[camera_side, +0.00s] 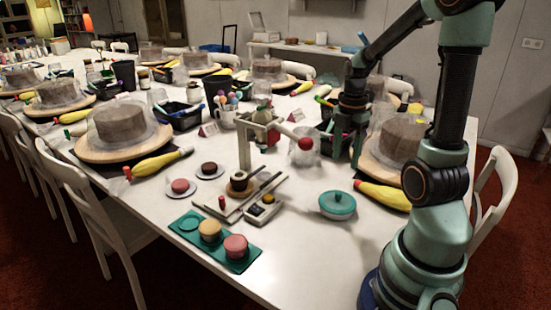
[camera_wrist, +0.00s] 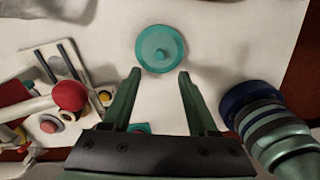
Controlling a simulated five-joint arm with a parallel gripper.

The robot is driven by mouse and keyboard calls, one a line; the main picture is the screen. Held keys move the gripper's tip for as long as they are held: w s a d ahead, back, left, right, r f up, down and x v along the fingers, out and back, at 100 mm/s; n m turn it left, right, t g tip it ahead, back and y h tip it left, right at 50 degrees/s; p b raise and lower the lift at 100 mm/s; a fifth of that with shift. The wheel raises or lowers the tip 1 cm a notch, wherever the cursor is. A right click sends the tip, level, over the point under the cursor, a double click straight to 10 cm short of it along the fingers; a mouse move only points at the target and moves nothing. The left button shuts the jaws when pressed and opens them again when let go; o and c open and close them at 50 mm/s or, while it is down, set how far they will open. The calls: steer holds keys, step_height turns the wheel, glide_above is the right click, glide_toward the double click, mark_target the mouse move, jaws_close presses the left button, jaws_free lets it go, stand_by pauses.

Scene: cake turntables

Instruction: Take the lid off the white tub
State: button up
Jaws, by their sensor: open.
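The white tub (camera_side: 336,214) stands upright on the white table right of centre in the side view. Its round teal lid (camera_side: 338,202) with a small knob sits on top. In the wrist view the lid (camera_wrist: 152,38) shows from above, just beyond my fingertips, and hides the tub's body. My gripper (camera_side: 346,158) is raised above the table, behind the tub in the side view, fingers pointing down. In the wrist view my gripper (camera_wrist: 159,75) is open, with nothing between its fingers. The fingers are apart from the lid.
A white press frame (camera_side: 245,150) with a red ball (camera_side: 305,143) on its lever stands left of my gripper. Left of the tub are a small scale (camera_side: 263,210) and a green tray (camera_side: 220,252) with small cakes. A yellow piping bag (camera_side: 384,195) lies right. The table around the tub is clear.

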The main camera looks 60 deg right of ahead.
mark_target(339, 193)
steer(key=f, duration=1.1)
steer(key=shift+w+a, duration=0.1)
steer(key=shift+a, duration=0.15)
jaws_close()
